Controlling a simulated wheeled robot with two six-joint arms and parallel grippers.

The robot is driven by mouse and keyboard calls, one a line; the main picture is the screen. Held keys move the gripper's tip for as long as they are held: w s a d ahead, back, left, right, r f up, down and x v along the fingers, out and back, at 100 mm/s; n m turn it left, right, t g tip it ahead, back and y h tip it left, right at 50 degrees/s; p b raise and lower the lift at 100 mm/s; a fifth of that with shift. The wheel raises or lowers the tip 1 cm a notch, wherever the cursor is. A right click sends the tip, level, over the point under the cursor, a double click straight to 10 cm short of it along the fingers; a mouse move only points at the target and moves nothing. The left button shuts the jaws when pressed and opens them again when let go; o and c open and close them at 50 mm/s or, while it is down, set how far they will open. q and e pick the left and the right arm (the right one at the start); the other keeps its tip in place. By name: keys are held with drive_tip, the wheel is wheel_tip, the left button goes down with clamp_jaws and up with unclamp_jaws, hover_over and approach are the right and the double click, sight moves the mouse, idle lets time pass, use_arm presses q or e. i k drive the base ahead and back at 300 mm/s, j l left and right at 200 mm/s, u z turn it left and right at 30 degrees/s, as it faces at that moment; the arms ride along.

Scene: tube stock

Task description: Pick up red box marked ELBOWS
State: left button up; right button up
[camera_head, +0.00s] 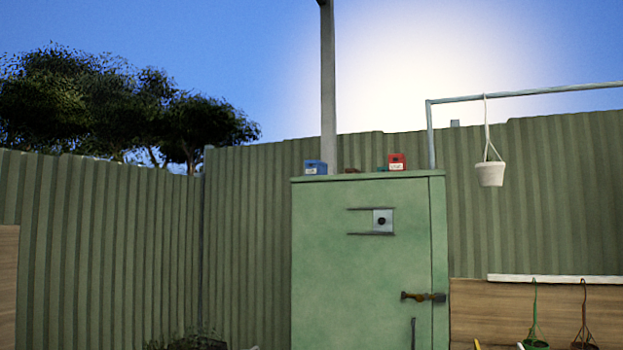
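A small red box (396,161) with a pale label sits on top of the green cabinet, toward its right side. The label is too small to read, so I cannot tell if it says ELBOWS. A blue box (315,167) with a pale label sits on the same top, toward its left side. Neither of my grippers is in view.
The tall green cabinet (360,270) has a brown latch (423,297) at its right edge. Small low items lie between the boxes. A white pot (490,174) hangs from a metal rail at the right. A corrugated fence (250,240) stands behind.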

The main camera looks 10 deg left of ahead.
sight(397, 162)
drive_tip(key=i, duration=0.2)
drive_tip(key=l, duration=0.85)
drive_tip(key=i+l, duration=0.45)
drive_tip(key=l, duration=0.2)
drive_tip(key=i+l+u, duration=0.1)
drive_tip(key=i+l, duration=0.15)
drive_tip(key=l, duration=0.1)
